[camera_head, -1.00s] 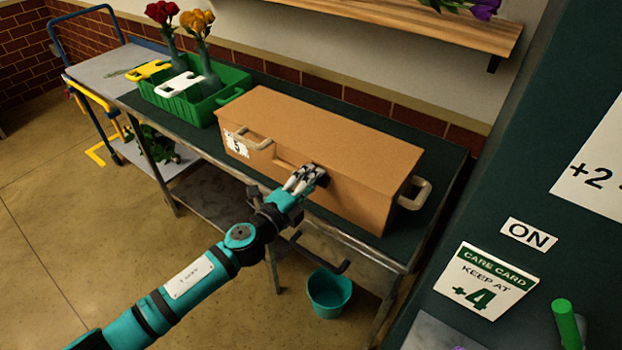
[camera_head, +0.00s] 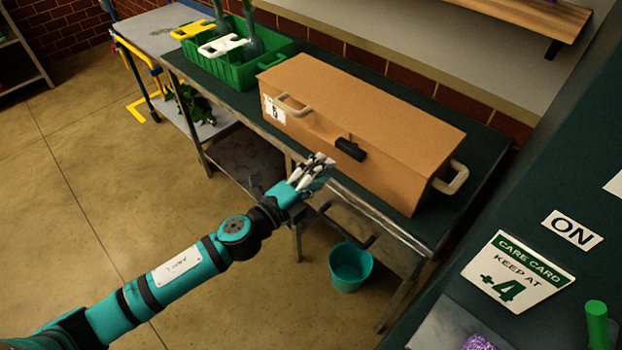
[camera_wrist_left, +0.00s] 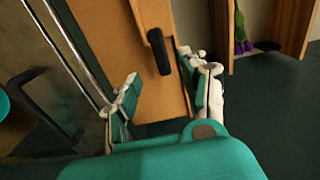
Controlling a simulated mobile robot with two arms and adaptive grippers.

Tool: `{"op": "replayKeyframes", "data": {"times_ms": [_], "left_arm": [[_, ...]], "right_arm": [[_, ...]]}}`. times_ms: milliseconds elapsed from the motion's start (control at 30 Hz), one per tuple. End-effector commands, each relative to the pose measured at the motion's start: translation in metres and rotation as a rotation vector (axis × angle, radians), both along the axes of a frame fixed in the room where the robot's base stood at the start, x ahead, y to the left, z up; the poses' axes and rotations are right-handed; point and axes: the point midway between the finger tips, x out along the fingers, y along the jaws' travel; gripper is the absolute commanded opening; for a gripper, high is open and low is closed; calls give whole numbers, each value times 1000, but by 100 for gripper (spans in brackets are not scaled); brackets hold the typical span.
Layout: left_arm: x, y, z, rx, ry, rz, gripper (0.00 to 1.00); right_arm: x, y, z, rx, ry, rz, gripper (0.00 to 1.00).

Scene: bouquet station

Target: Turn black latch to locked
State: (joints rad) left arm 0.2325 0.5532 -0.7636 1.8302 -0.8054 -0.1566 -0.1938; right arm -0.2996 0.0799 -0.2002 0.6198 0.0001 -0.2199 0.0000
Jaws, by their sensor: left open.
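The black latch (camera_head: 350,149) is on the front face of a long tan box (camera_head: 370,110) with pale handles. In the head view it lies nearly level, tilted slightly down to the right. My left gripper (camera_head: 322,168) is open and empty, just in front of the box, to the left of the latch and a little lower in the picture. In the left wrist view the latch (camera_wrist_left: 159,51) shows beyond the open fingers (camera_wrist_left: 160,95), apart from both. My right gripper is not in view.
The box stands on a dark green table (camera_head: 489,148). A green crate (camera_head: 232,70) with white and yellow pieces stands to its left. A teal bucket (camera_head: 350,266) is on the floor below. A care card (camera_head: 517,272) and an ON sign (camera_head: 572,230) are at the right.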

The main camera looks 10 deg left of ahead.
Motion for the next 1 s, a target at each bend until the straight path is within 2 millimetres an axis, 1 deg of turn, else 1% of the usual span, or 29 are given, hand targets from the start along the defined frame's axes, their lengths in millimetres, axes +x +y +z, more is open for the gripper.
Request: {"op": "replayKeyframes", "data": {"times_ms": [33, 100, 233, 833, 867, 933, 967, 1000], "left_arm": [[-8, 5, -1, 1, 2, 0, 44], [-16, 11, -1, 0, 2, -1, 44], [-24, 17, 0, -1, 1, -1, 44], [-25, 19, -2, -2, 4, 2, 44], [-24, 20, -4, -4, 12, 7, 44], [-20, 27, -19, -17, 52, 31, 44], [-17, 31, -29, -25, 78, 49, 44], [-12, 39, -46, -40, 123, 79, 44]], "right_arm": [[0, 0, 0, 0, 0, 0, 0], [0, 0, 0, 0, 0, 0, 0], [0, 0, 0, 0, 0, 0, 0], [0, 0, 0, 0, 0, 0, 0], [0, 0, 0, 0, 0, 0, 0], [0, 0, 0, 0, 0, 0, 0], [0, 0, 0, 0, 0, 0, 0], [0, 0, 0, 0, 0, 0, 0]]}}
